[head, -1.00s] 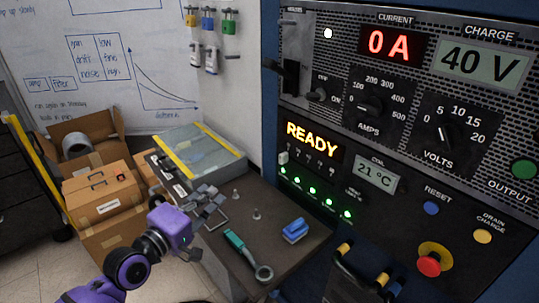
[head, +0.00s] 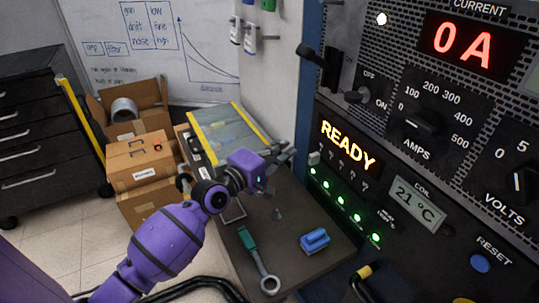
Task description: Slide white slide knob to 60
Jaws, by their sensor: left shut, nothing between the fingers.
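The white slide knob (head: 314,158) is a small pale block on the black control panel. My left gripper (head: 286,155) is shut and empty. It points right, with its fingertips just left of the knob in the picture; I cannot tell whether they touch it. My right gripper is not in view.
A dark bench (head: 295,262) below holds a teal-handled wrench (head: 254,256), a blue block (head: 315,241) and a grey case (head: 226,133). The panel has an AMPS dial (head: 421,124), an OFF/ON switch (head: 357,95) and a blue RESET button (head: 480,262). Cardboard boxes (head: 146,163) stand left.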

